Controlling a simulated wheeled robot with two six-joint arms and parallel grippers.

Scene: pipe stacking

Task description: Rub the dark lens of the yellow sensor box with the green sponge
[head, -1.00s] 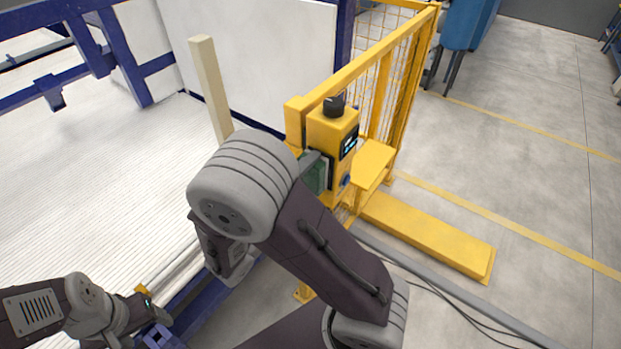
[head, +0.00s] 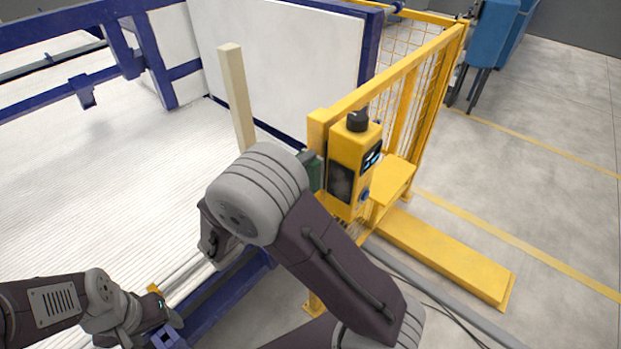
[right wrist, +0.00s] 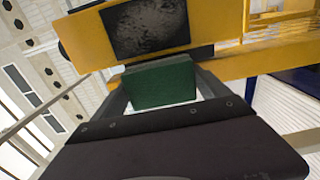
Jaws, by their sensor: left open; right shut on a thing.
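The yellow sensor box (head: 366,146) is mounted on the fence post, with a black knob on top. Its dark lens (head: 341,183) is uncovered in the head view. In the right wrist view the lens (right wrist: 147,27) looks greyish and speckled. My right gripper (head: 308,166) is shut on the green sponge (right wrist: 160,84), one finger on each side. The sponge is beside the lens, apart from its face, and partly hidden by my arm in the head view. My left gripper (head: 168,320) is low at the left, away from the box; its fingers are small and hard to make out.
The yellow mesh fence (head: 405,80) runs back behind the box. A wooden post (head: 237,97) stands left of my right arm. A white ribbed bed (head: 100,175) with blue framing fills the left. Open concrete floor (head: 540,150) lies to the right.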

